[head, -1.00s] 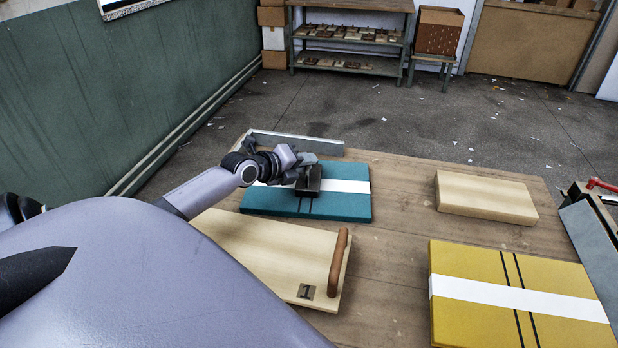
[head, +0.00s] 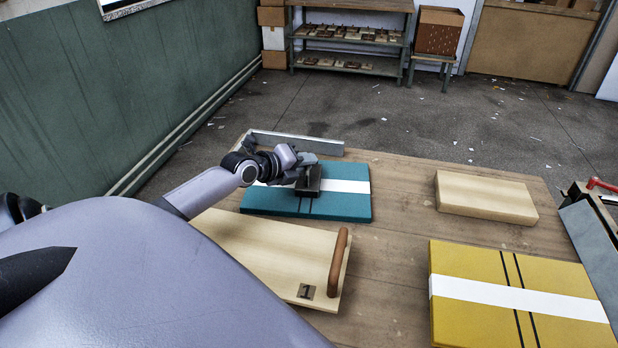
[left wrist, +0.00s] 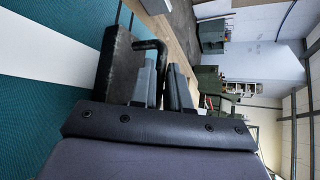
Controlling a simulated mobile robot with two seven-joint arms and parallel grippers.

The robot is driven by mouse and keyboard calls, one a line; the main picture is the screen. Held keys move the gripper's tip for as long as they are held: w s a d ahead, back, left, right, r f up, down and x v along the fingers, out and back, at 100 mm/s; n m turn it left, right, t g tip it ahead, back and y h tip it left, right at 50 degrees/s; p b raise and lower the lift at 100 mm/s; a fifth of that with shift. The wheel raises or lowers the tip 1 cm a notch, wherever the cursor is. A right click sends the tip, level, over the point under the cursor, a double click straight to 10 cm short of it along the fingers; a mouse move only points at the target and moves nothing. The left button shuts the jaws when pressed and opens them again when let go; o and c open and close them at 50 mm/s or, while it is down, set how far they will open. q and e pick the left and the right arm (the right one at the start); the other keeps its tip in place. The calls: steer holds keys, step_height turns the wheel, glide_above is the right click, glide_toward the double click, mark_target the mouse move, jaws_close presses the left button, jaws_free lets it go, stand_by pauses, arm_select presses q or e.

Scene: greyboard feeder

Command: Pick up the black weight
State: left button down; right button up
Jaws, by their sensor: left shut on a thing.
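The black weight (head: 308,180) is a dark block on top of the teal stack (head: 345,206), over its white band. In the left wrist view the weight (left wrist: 118,66) shows a bent black handle (left wrist: 150,46). My left gripper (head: 300,168) is at the weight from the left, its fingers shut on the handle; the fingers also show in the left wrist view (left wrist: 165,85). Whether the weight touches the stack or is just above it, I cannot tell. My right gripper is not in view.
A wooden board with a brown handle (head: 338,262) and a "1" plate lies in front of the teal stack. A pale wooden block (head: 485,197) and a yellow stack (head: 515,325) lie to the right. A metal rail (head: 300,143) runs behind. The middle of the table (head: 395,215) is bare.

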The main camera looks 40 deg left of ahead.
arm_select(q)
steer(key=shift+w+a+r, duration=0.1)
steer(key=shift+a+r, duration=0.05)
steer(key=shift+r, duration=0.2)
step_height(320, 180, up, 20)
stand_by(0.5)
